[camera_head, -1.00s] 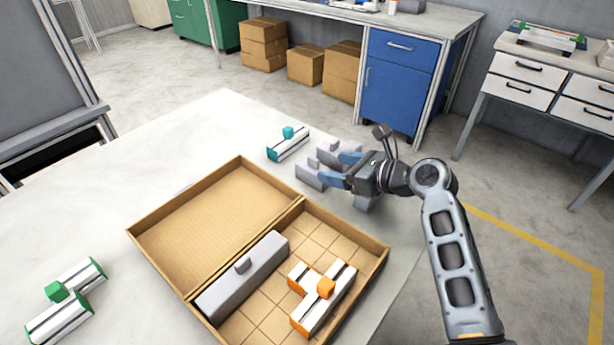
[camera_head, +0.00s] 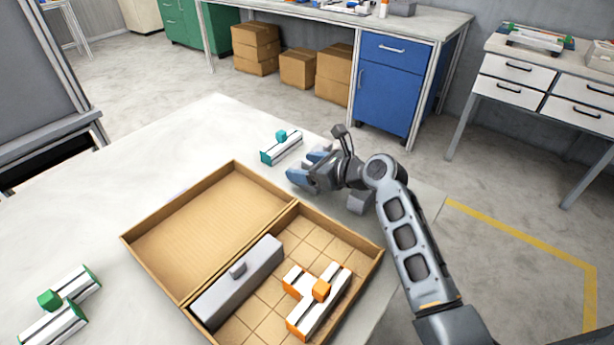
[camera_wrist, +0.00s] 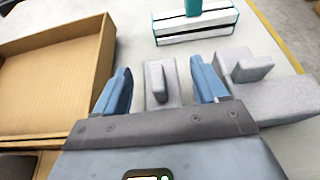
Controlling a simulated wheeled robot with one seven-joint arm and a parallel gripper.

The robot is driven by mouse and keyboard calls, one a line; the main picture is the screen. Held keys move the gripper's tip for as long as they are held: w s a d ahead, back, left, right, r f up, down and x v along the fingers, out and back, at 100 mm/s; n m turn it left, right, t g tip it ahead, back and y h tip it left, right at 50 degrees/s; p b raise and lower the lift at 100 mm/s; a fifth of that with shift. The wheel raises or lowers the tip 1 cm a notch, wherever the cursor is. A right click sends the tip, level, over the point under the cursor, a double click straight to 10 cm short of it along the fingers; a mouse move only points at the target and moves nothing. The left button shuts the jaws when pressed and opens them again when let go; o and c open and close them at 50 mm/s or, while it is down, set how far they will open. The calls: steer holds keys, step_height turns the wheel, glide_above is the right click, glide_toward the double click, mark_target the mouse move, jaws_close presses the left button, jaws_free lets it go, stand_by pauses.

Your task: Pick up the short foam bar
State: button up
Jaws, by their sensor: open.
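A short grey foam bar (camera_wrist: 156,84) with a raised grip tab lies on the table in the wrist view, between my gripper's two blue fingers. My gripper (camera_wrist: 160,66) is open, with a finger on each side of the bar and a small gap visible on both sides. A second grey foam piece (camera_wrist: 282,98) with a tab lies just right of the right finger. In the head view my gripper (camera_head: 309,167) is low over the table's back right part and mostly hides these pieces. A longer grey foam bar (camera_head: 240,283) with a tab lies in the open box.
The open cardboard box (camera_head: 150,262) stands left of my gripper, also holding an orange-and-white part (camera_head: 325,305). A teal-and-white part (camera_head: 283,148) lies beyond my gripper. A green-and-white part (camera_head: 60,308) lies front left. A grey block (camera_head: 361,202) shows beneath my wrist.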

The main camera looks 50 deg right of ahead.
steer(key=c, duration=1)
steer(key=shift+r, duration=0.15)
steer(key=shift+c, duration=0.2)
steer(key=shift+r, duration=0.3)
steer(key=r, duration=0.4)
steer(key=shift+s+d, duration=0.15)
steer(key=shift+d, duration=0.15)
steer(key=s+d+r, duration=0.5)
steer(key=d+r, duration=0.1)
steer(key=d, duration=0.3)
steer(key=shift+s+d, duration=0.3)
steer(key=shift+r, duration=0.1)
